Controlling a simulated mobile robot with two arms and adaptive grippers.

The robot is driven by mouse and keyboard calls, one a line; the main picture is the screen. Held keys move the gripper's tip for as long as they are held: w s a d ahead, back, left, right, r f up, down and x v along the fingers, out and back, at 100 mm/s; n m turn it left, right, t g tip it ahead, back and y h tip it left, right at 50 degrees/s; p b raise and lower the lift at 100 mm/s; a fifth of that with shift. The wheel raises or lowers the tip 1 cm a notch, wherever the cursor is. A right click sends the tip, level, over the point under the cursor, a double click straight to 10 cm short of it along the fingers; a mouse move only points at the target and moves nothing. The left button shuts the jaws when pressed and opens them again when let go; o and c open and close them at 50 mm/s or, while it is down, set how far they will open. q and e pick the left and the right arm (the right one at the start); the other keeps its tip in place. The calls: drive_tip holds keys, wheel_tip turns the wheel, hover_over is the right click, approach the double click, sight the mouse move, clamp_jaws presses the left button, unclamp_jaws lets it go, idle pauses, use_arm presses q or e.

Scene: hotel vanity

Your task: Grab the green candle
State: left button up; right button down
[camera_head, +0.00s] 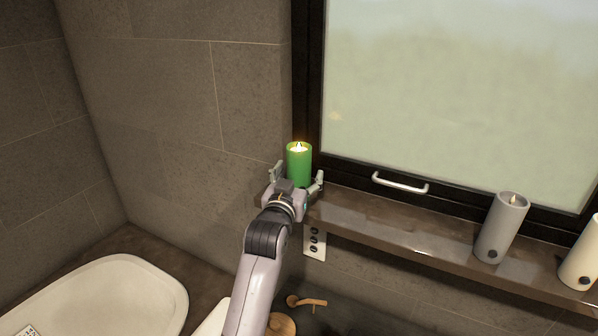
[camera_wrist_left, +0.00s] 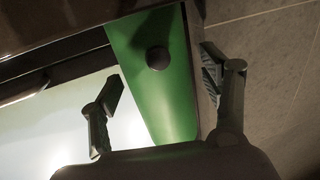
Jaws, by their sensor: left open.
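The green candle (camera_head: 299,165) stands upright and lit at the left end of the window ledge, near the window frame. My left gripper (camera_head: 297,182) reaches it from the front, with one finger on each side of the candle. In the left wrist view the green candle (camera_wrist_left: 158,75) shows between the two open fingers of the left gripper (camera_wrist_left: 163,85), with a dark round spot on its side. Gaps show between the fingers and the candle. The candle's lower part is hidden behind the gripper in the head view. My right gripper is not in view.
A grey candle (camera_head: 502,227) and a cream candle (camera_head: 580,258) stand farther right on the dark ledge (camera_head: 385,226). A window handle (camera_head: 400,183) sticks out above it. A white basin (camera_head: 115,293) is at lower left. The ledge between green and grey candles is clear.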

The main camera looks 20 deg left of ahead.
use_arm(q)
drive_tip(key=shift+c, duration=0.2)
drive_tip(key=c, duration=1.4)
